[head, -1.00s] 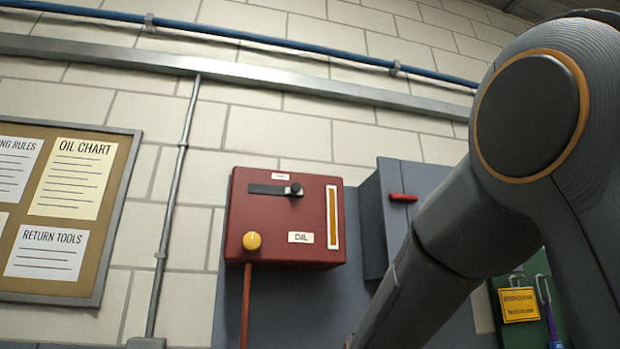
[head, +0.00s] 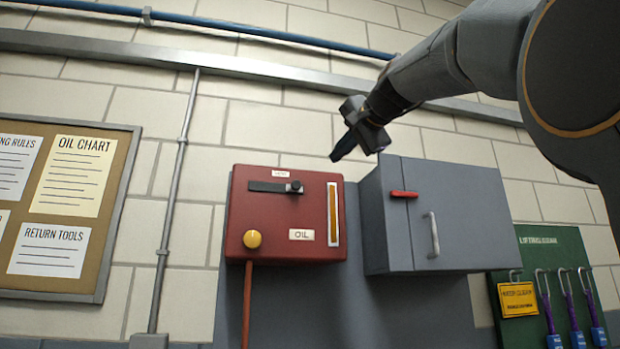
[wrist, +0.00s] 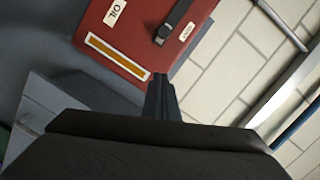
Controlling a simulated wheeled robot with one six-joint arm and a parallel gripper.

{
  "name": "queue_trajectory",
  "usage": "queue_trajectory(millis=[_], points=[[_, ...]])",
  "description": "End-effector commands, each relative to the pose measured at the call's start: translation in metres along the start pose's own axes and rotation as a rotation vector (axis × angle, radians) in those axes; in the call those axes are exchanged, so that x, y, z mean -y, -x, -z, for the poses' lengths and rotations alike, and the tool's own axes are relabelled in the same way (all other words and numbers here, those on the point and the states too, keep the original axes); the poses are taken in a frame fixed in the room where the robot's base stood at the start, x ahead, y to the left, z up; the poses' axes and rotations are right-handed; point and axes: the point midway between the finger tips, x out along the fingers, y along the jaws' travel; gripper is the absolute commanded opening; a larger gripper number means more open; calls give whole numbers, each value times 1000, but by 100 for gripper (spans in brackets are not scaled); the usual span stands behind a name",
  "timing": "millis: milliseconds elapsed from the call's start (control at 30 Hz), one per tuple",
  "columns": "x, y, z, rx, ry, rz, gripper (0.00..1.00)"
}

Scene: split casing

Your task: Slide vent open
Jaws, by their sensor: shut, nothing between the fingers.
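The red oil box (head: 275,222) hangs on the wall and also shows at the top of the wrist view (wrist: 125,55). Near its top is the vent slide, a dark grey strip (head: 265,187) with a black knob (head: 295,187) at its right end and a small white label above. The knob also shows in the wrist view (wrist: 161,38). My gripper (head: 338,154) is shut and empty, above and right of the box's top right corner, apart from the knob. Its closed fingers show in the wrist view (wrist: 160,82).
The box also has a yellow knob (head: 252,239), an OIL label and an amber gauge (head: 333,214). A grey cabinet (head: 450,215) with a red latch (head: 404,194) stands close at its right. A vertical pipe (head: 178,200) and notice board are at left. Wall above the box is clear.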

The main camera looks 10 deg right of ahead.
Motion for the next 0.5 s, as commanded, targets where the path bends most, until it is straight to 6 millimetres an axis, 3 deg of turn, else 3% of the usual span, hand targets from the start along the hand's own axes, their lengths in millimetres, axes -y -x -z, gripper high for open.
queue_trajectory(millis=[267, 500], points=[[-1, -8, 0, 1, 0, -2, 0], [0, -45, 0, 4, 0, -4, 0]])
